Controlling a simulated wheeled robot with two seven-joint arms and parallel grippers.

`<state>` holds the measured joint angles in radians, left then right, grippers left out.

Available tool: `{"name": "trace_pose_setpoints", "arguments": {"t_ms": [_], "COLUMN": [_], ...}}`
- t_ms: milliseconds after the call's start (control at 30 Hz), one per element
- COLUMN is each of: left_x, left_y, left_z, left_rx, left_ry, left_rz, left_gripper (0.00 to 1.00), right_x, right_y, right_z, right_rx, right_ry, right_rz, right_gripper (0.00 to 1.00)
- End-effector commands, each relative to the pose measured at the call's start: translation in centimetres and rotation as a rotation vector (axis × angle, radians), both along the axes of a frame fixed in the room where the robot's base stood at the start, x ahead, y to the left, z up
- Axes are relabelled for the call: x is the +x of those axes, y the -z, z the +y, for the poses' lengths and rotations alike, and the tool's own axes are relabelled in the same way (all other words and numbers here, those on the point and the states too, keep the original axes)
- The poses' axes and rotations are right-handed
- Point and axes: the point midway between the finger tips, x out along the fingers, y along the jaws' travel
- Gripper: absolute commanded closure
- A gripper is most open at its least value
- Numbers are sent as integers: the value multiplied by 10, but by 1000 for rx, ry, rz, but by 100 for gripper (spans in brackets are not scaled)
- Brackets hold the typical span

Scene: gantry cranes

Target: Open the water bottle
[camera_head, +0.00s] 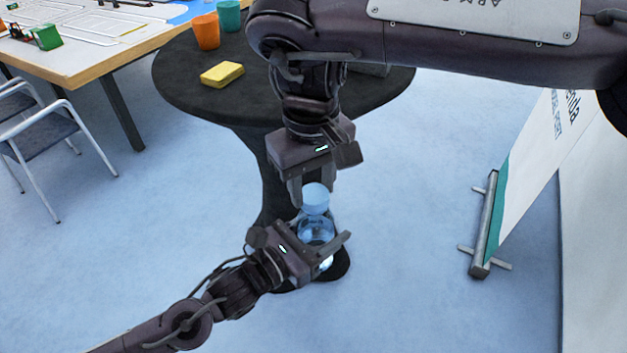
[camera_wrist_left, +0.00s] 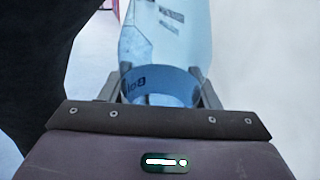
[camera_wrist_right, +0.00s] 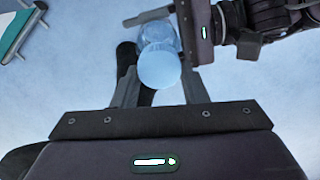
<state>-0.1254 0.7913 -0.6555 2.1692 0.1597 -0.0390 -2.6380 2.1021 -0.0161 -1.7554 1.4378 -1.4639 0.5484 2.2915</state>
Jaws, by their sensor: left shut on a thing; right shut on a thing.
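The clear blue water bottle (camera_head: 314,231) is held upright in the air in front of the round table. Its pale blue cap (camera_head: 316,194) is at the top. My left gripper (camera_head: 328,254) is shut around the bottle's body from the side; the bottle also fills the space between the fingers in the left wrist view (camera_wrist_left: 165,40). My right gripper (camera_head: 313,199) comes down from above and is shut on the cap, which shows between its fingers in the right wrist view (camera_wrist_right: 159,69). I cannot tell whether the cap is loosened from the neck.
The black round table (camera_head: 190,85) holds a yellow sponge (camera_head: 222,74), an orange cup (camera_head: 206,31) and a teal cup (camera_head: 229,15). A wooden-edged table (camera_head: 75,72) and chairs (camera_head: 40,135) are at left. A banner stand (camera_head: 487,225) is at right. Open floor lies between.

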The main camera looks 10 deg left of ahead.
Motion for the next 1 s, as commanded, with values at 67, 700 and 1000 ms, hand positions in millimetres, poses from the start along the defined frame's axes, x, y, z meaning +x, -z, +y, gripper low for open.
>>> {"name": "trace_pose_setpoints", "arguments": {"t_ms": [67,700,1000], "left_x": [-1,1,2], "left_y": [-1,-1,-2], "left_z": [-2,0,1], "left_rx": [2,-3,-5], "left_ry": [5,-3,-5], "left_rz": [-1,0,-1], "left_gripper": [100,100,100], "right_x": [-6,-10,-6], "right_y": [0,-1,-1], "right_z": [6,-3,-10], "right_rx": [10,-7,-23], "right_ry": [-188,-1608,-2259], "right_rz": [11,26,36], "right_gripper": [88,88,88]}}
